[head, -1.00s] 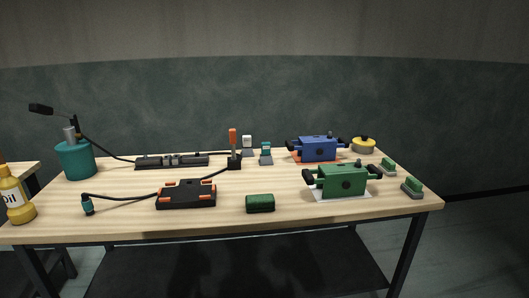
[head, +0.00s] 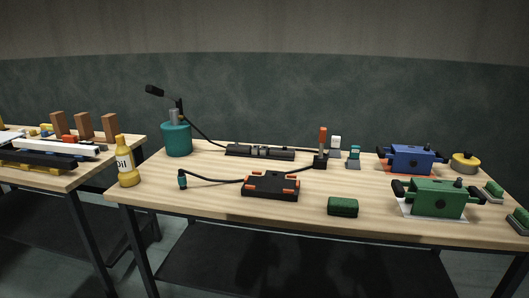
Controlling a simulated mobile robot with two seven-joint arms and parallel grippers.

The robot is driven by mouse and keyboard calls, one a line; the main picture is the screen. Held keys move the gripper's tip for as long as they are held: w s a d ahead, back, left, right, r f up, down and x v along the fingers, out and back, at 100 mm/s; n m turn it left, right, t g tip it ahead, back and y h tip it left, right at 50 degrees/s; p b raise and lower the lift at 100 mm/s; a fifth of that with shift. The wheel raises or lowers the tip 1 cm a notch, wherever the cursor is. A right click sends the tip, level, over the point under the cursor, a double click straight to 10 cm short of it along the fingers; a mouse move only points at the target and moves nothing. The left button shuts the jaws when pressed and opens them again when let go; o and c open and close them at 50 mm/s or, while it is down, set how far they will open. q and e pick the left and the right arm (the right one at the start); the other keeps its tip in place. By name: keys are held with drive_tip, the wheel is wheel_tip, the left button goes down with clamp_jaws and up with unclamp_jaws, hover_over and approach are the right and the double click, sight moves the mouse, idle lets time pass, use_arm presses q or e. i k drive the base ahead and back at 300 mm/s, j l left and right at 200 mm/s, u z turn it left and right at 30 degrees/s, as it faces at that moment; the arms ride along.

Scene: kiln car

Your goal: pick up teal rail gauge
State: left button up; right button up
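A small upright teal piece with a grey lower part (head: 354,156) stands at the back of the long wooden table, right of the middle. It best fits the teal rail gauge, but it is too small to make out in detail. A similar white-topped piece (head: 335,145) stands just behind it to the left. An orange-handled tool in a black block (head: 322,149) stands to its left. Neither of my grippers is in view.
A cluttered second table (head: 65,183) stands left, across a gap.

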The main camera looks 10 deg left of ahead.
sight(355, 151)
drive_tip(key=u, duration=0.5)
drive_tip(key=i+l+u, duration=0.1)
drive_tip(key=l+u, duration=0.55)
drive_tip(key=l, duration=0.3)
drive_tip(key=i, duration=0.05)
